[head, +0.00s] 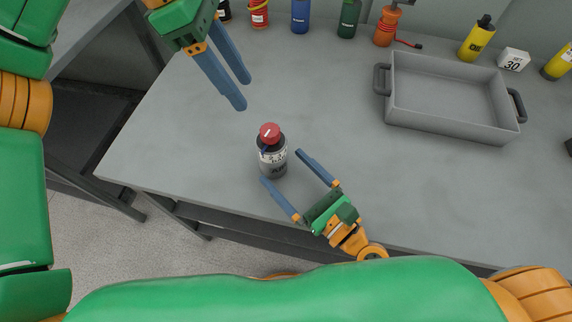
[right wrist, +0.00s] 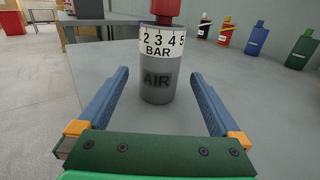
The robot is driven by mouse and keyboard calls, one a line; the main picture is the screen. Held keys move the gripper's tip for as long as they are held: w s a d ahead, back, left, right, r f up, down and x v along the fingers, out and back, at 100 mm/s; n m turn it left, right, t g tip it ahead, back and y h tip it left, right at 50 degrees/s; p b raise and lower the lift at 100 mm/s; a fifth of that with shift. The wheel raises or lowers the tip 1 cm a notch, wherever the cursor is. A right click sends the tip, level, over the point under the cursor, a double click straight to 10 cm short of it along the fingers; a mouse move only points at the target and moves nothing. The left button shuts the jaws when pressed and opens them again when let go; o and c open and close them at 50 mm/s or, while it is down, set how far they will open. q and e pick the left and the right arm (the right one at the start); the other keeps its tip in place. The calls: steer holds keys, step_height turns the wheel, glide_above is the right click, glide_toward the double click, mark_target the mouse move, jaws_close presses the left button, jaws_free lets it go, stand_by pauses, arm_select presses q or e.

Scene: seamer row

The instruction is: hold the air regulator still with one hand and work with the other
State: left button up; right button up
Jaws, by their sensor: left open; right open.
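The air regulator (head: 272,160) is a small grey cylinder with a white number band, a dark upper part and a red knob (head: 269,132) on top. It stands upright on the grey table near the front edge. In the right wrist view the regulator (right wrist: 158,80) shows "BAR" and "AIR", and its top is cut off. My right gripper (head: 290,168) is open just in front of the regulator, with its fingers pointing toward it and apart from it. My left gripper (head: 240,95) is open and empty, above and to the left of the regulator.
An empty grey tray (head: 450,130) with dark handles lies at the right. Several bottles line the back, including a blue one (head: 300,17), a green one (head: 348,20) and a yellow one (head: 477,42). An orange item (head: 385,28) has a coiled cord. The table around the regulator is clear.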

mark_target(270, 130)
steer(key=x, duration=0.4)
steer(key=shift+w+a+r, duration=0.1)
steer(key=shift+w, duration=0.05)
steer(key=shift+w+a, duration=0.25)
steer(key=shift+w, duration=0.15)
steer(key=c, duration=1.4)
arm_select(q)
steer(key=shift+o, duration=1.3)
arm_select(e)
steer(key=shift+c, duration=0.4)
arm_select(q)
steer(key=shift+o, duration=0.7)
steer(key=d+y, duration=0.1)
steer(key=d+r+y, duration=0.1)
steer(key=d+r+n+y, duration=0.1)
steer(key=d, duration=0.1)
steer(key=shift+s+r+y, duration=0.2)
steer(key=shift+s+y, duration=0.1)
steer(key=shift+s, duration=0.05)
arm_select(e)
steer(key=shift+d, duration=0.1)
steer(key=shift+s, duration=0.1)
arm_select(q)
steer(key=shift+t, duration=0.3)
step_height(270, 130, down, 12)
steer(key=shift+r, duration=0.1)
